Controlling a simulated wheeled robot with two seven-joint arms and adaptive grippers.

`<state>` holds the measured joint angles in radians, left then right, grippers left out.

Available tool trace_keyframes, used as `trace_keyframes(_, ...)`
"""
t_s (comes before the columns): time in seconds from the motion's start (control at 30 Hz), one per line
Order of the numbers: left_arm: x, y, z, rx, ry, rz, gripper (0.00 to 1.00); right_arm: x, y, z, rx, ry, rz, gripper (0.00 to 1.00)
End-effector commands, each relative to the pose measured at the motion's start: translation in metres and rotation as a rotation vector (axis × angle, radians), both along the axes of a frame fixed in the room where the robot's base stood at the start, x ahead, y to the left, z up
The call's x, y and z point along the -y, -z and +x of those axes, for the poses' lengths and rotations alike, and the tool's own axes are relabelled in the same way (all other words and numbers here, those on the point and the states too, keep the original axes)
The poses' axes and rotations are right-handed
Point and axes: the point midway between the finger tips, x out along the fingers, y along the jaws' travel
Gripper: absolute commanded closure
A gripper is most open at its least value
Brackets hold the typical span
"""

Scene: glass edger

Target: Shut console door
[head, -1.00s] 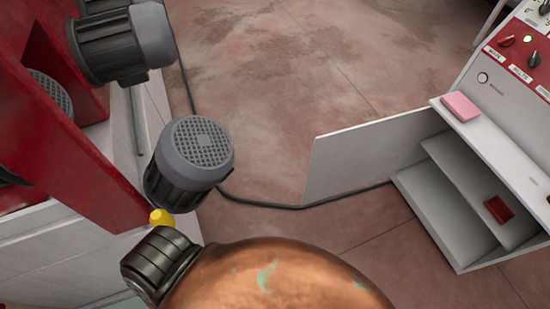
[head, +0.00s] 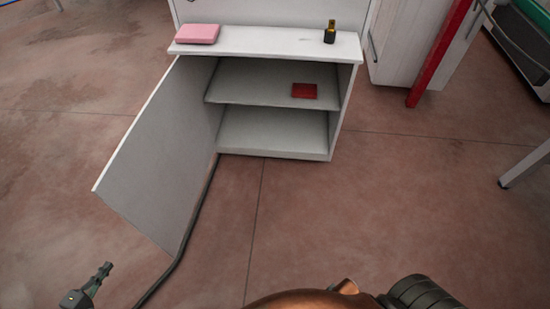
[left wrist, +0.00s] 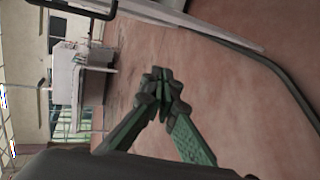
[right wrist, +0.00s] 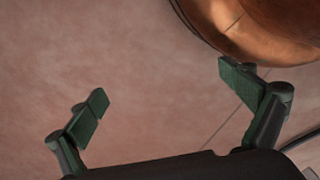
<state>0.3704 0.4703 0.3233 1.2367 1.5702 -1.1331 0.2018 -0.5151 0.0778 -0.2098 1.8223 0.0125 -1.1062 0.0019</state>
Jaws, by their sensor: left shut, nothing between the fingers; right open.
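The console door (head: 165,150) is a pale grey panel hinged at the left side of the white console (head: 270,143). It stands wide open, swung out toward the front left in the head view. My left gripper (head: 103,270) is shut and empty, below the door's near corner and apart from it. In the left wrist view its fingertips (left wrist: 160,88) meet, and a pale panel edge (left wrist: 190,22) shows beyond them. My right gripper (right wrist: 165,85) is open and empty over bare floor in the right wrist view. It does not show in the head view.
On the console top are a pink block (head: 197,34) and a small black and yellow item (head: 330,32). A red box (head: 304,90) lies on the inner shelf. A dark cable (head: 190,232) runs along the floor by the door.

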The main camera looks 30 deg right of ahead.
Motion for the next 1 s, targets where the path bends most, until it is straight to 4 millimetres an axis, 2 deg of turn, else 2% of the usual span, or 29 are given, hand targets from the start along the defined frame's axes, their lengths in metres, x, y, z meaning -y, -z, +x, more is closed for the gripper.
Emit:
trace_keyframes(0.03,0.005,-0.014,0.017,0.051,0.034,-0.054,1.0,-0.001,0.01,-0.003,-0.018,0.004,0.002,0.03)
trace_keyframes(0.1,0.013,-0.054,0.031,0.121,0.081,-0.123,1.0,-0.001,0.004,-0.001,-0.026,0.006,0.004,0.03)
trace_keyframes(0.2,0.022,-0.097,0.041,0.196,0.14,-0.192,1.0,-0.002,-0.003,0.0,-0.036,0.01,0.006,0.03)
trace_keyframes(0.33,0.027,-0.129,0.043,0.249,0.184,-0.234,1.0,-0.002,-0.01,0.002,-0.04,0.011,0.007,0.03)
trace_keyframes(0.47,0.03,-0.14,0.044,0.263,0.196,-0.245,1.0,-0.002,-0.014,0.002,-0.041,0.012,0.006,0.03)
trace_keyframes(0.67,0.046,-0.138,0.054,0.262,0.195,-0.243,1.0,-0.004,-0.027,0.005,-0.038,0.012,0.011,0.03)
trace_keyframes(1.0,0.103,-0.135,0.093,0.26,0.195,-0.244,1.0,-0.011,-0.082,0.009,-0.038,0.016,0.026,0.03)
